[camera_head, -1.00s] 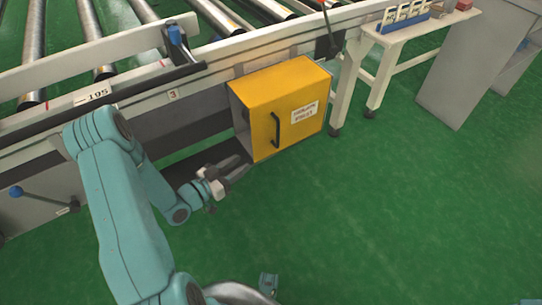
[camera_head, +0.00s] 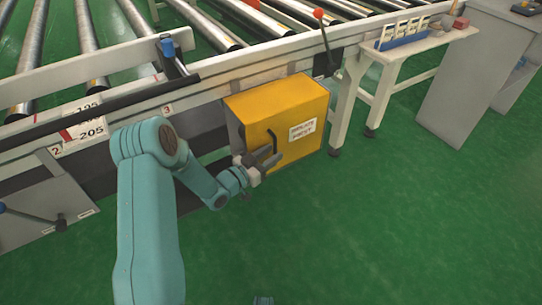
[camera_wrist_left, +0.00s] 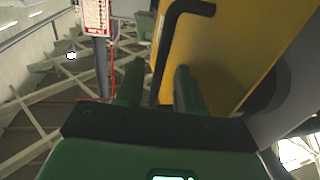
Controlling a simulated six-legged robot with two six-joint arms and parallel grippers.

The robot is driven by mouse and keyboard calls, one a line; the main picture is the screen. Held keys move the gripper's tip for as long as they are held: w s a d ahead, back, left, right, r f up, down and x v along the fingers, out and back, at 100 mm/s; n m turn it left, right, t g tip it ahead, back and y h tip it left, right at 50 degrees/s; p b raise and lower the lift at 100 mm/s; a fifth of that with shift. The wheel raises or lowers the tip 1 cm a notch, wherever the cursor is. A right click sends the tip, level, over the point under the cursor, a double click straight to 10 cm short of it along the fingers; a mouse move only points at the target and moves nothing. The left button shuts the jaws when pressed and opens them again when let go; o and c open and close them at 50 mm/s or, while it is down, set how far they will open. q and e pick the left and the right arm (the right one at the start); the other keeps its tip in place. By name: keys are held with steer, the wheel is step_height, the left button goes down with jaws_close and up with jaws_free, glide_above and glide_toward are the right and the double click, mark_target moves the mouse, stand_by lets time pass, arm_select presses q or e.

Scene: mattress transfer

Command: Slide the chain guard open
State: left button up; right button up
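The chain guard (camera_head: 275,108) is a yellow box on the side of the roller conveyor, with a white label and a black bar handle (camera_head: 273,139) on its front. In the left wrist view the yellow panel (camera_wrist_left: 222,45) fills the upper right, and the black handle (camera_wrist_left: 163,52) runs down between my fingers. My left gripper (camera_head: 268,162) is at the handle's lower part, in front of the guard. Its two fingers (camera_wrist_left: 158,88) stand apart, one on each side of the handle, with no clear grip on it. My right gripper is not in view.
The roller conveyor (camera_head: 215,85) runs along the back, with a red-knobbed lever (camera_head: 320,18) at its rail. A white table (camera_head: 425,45) stands right of the guard, and a grey cabinet (camera_head: 470,75) is farther right. The green floor (camera_head: 400,230) in front is clear.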

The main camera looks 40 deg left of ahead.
arm_select(q)
steer(key=shift+w+d, duration=0.1)
steer(key=shift+w, duration=0.2)
steer(key=shift+c, duration=0.3)
